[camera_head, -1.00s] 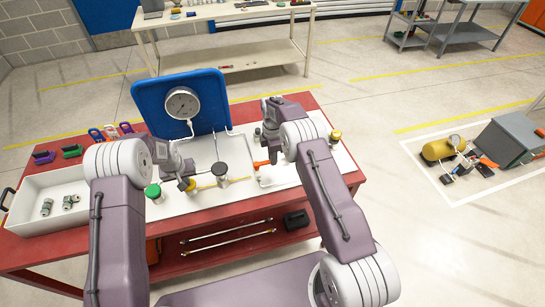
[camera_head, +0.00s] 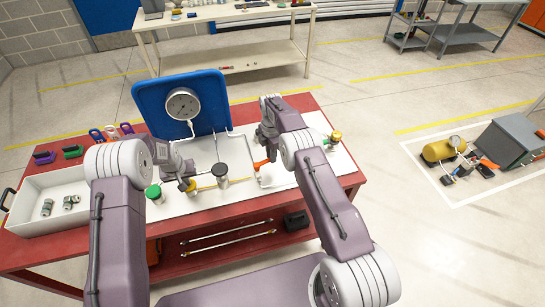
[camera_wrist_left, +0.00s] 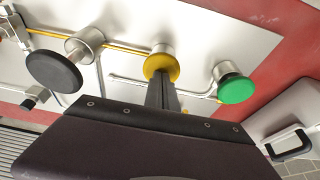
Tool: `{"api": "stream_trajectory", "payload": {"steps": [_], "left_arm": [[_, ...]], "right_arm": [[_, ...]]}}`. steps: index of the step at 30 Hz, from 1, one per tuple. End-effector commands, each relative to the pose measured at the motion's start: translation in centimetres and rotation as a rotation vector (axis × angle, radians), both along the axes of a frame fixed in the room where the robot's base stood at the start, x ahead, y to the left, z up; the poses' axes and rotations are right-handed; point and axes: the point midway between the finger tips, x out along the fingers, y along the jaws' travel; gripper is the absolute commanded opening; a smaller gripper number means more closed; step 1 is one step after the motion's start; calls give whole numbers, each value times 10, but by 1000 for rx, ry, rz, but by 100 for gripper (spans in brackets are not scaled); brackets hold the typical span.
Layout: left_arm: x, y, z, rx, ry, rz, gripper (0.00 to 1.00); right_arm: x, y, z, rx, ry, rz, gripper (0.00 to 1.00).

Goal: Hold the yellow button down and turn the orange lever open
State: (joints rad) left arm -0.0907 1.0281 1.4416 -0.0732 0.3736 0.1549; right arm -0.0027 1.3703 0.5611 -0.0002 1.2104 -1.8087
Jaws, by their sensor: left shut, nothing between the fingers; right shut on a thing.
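The yellow button (camera_wrist_left: 161,67) sits on a metal stem on the white panel; in the head view it (camera_head: 188,185) is partly covered by my left gripper. My left gripper (camera_wrist_left: 162,92) is shut and empty, its fingertips against the yellow button's face. How far the button is pressed I cannot tell. The orange lever (camera_head: 260,164) is on the panel right of the black button.
A green button (camera_head: 153,192) and a black button (camera_head: 220,170) flank the yellow one. A round gauge (camera_head: 183,104) is on the blue board (camera_head: 147,95) behind. A white tray (camera_head: 22,212) with fittings is at the left. A small yellow-topped part (camera_head: 336,135) stands at the right.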

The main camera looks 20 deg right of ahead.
Motion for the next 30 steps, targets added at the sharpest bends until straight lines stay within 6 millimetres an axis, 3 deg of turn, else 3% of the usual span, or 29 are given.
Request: {"api": "stream_trajectory", "payload": {"steps": [10,11,13,23,26,30], "left_arm": [[0,0,-1,0,2,0,0],[0,0,-1,0,2,0,0],[0,0,-1,0,2,0,0],[-1,0,-1,0,3,0,0],[-1,0,-1,0,3,0,0],[-1,0,-1,0,3,0,0]], "right_arm": [[1,1,0,0,2,26,0],[1,1,0,0,2,26,20],[1,1,0,0,2,25,39],[1,1,2,0,-1,24,39],[2,0,16,0,-3,24,39],[2,1,52,0,-4,24,39]]}}
